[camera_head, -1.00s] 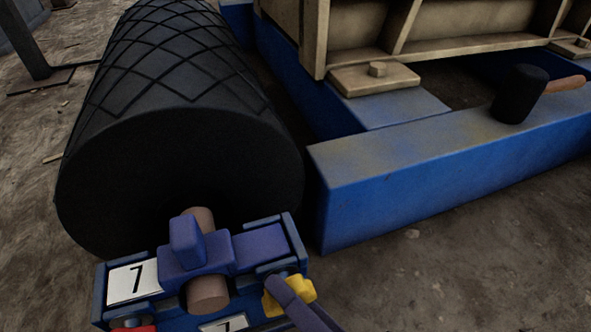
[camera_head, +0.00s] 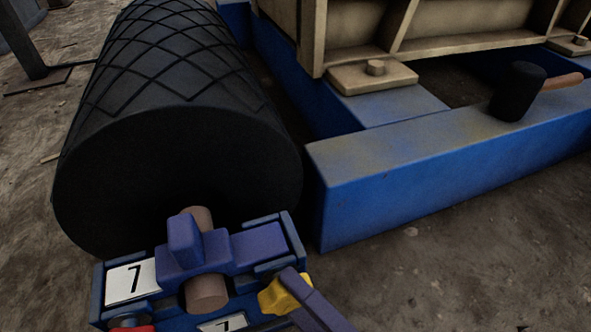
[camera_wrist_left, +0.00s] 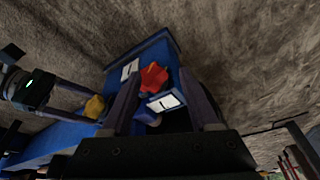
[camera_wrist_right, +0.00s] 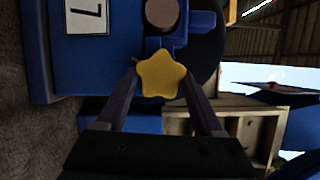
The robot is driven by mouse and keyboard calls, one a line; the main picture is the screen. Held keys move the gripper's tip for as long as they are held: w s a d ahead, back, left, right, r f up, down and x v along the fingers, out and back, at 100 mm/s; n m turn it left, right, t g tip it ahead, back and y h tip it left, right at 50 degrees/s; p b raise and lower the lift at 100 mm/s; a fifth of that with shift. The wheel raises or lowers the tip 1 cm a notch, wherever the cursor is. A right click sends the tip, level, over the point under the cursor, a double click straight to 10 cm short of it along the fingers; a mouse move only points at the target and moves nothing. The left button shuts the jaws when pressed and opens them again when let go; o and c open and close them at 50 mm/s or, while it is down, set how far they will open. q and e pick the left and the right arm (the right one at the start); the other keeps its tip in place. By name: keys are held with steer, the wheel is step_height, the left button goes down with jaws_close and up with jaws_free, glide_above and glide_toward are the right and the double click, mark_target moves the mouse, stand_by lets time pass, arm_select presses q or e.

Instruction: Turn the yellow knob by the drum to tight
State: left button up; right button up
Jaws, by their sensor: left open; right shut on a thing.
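The yellow star-shaped knob (camera_head: 284,293) is on the right side of the blue bearing bracket at the drum's near end. In the right wrist view the knob (camera_wrist_right: 161,75) sits between the fingertips of my right gripper (camera_wrist_right: 161,84), which is shut on it. The black drum (camera_head: 185,170) lies behind the bracket. A red knob (camera_wrist_left: 153,77) is on the bracket's other side. My left gripper (camera_wrist_left: 163,88) is open, its fingers on either side of the red knob in the left wrist view. Whether they touch it I cannot tell.
A blue frame beam (camera_head: 440,170) runs to the right of the drum, with a black mallet (camera_head: 517,92) on it. White plates marked 7 (camera_head: 130,282) are on the bracket. The ground at the lower right is clear.

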stand_by(0.3)
steer(key=o, duration=1.4)
steer(key=p+v, duration=0.1)
steer(key=v, duration=0.9)
